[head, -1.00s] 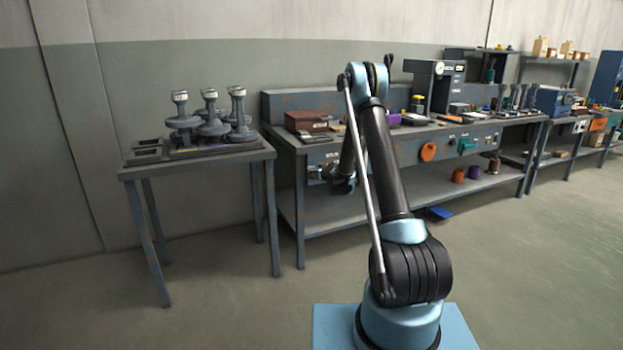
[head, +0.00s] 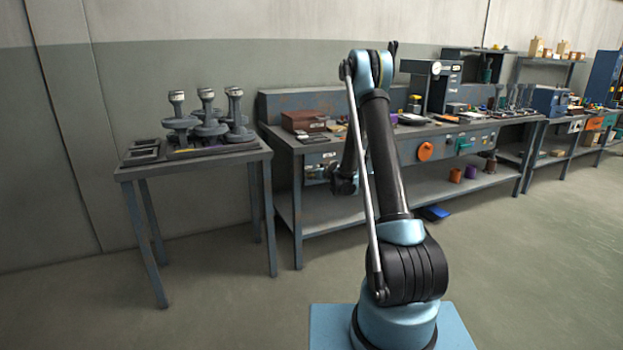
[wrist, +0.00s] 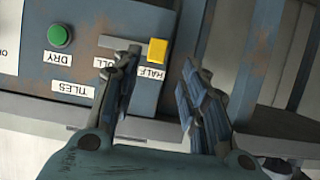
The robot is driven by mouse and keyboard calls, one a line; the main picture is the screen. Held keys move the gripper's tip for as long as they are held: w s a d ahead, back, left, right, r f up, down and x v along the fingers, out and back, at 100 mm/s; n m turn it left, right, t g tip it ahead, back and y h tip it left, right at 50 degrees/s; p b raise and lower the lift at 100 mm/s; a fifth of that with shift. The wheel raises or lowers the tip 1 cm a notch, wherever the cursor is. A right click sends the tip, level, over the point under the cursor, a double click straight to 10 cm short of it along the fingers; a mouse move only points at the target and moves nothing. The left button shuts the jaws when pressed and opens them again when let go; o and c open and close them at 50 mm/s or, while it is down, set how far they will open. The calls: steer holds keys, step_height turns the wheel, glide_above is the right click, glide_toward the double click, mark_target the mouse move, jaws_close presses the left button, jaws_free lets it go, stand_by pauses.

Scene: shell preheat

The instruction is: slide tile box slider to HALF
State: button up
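In the wrist view the tile box's grey-blue panel (wrist: 88,12) shows with its lettering upside down. A yellow slider knob (wrist: 157,50) sits at the right end of a pale slot (wrist: 115,42). The HALF label (wrist: 152,73) is just below the knob, and a partly hidden label ending in "LL" lies to its left. My gripper (wrist: 160,68) is open, with its two fingertips on either side of the knob in the picture. I cannot tell whether either finger touches it. In the head view my gripper (head: 344,183) is at the workbench's left front; the slider is not discernible there.
A green button (wrist: 60,36) with a DRY label and a TILES label (wrist: 72,90) are left of the knob. The workbench (head: 400,143) carries several tools and boxes. A side table (head: 195,160) with grey stands is to the left.

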steer(key=v, duration=0.6)
steer(key=s+d+r+g+h, duration=0.15)
steer(key=s+r, duration=0.25)
steer(key=s, duration=0.4)
steer(key=s+d+r+m+g, duration=0.1)
steer(key=s+d+r+g, duration=0.2)
steer(key=s, duration=0.5)
steer(key=s+d+r, duration=0.2)
steer(key=s+r, duration=0.3)
steer(key=s, duration=0.3)
steer(key=s+d+f+m+g+h, duration=0.1)
steer(key=s+d+f, duration=0.1)
steer(key=s, duration=0.9)
steer(key=s+d+f+m+g+h, duration=0.1)
steer(key=s+d, duration=0.3)
steer(key=s, duration=0.8)
steer(key=s+d+f+m+g+h, duration=0.1)
steer(key=s+d+f+g+h, duration=0.1)
steer(key=s, duration=0.9)
steer(key=shift+s+d+f+m+g, duration=0.25)
steer(key=shift+d+f+m+g, duration=0.15)
steer(key=shift+d+f+g, duration=0.3)
